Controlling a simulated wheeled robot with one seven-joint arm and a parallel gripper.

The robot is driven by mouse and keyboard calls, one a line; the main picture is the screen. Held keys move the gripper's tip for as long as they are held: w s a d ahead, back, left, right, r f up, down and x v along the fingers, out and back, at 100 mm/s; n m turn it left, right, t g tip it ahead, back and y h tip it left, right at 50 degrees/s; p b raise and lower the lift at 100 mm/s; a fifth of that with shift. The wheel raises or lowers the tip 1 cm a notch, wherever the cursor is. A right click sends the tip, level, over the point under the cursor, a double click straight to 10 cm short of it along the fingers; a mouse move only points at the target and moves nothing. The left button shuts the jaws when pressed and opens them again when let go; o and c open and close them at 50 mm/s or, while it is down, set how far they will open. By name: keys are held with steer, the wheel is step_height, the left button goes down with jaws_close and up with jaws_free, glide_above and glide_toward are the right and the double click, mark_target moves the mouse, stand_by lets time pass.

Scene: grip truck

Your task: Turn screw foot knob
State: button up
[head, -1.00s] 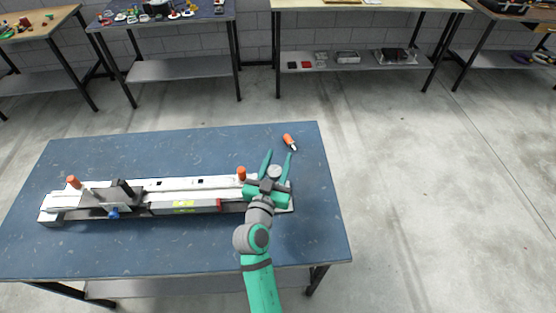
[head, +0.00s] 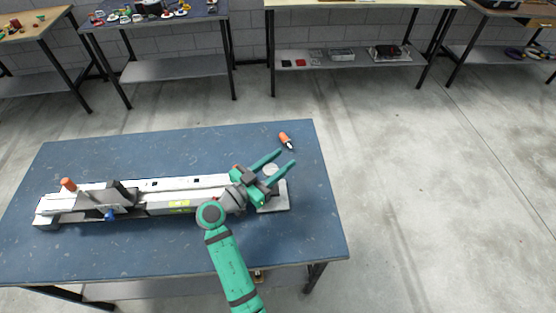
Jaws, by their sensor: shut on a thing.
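The long white and grey device (head: 180,184) lies across the blue table in the head view. At its right end, a round pale grey knob (head: 271,169) sits above a flat grey end plate (head: 275,203). I take this for the screw foot knob. My gripper (head: 287,157) has two green fingers pointing to the upper right, one on each side of the knob. It is shut on the knob near the base of the fingers. My gripper body hides the device's right part and most of its right orange knob.
An orange-handled tool (head: 286,140) lies on the blue table (head: 190,150) just beyond the fingertips. An orange knob (head: 68,185) and a blue knob (head: 110,214) are on the device's left part.

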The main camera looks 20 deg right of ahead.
mark_target(264, 173)
steer(key=shift+s+d+m+g+h, duration=0.1)
steer(key=shift+s+m+g+h, duration=0.15)
steer(key=shift+m+g, duration=0.5)
steer(key=shift+g, duration=0.25)
steer(key=o, duration=1)
steer(key=shift+o, duration=0.2)
steer(key=v, duration=1)
steer(key=shift+a+f, duration=0.1)
steer(key=shift+a, duration=0.3)
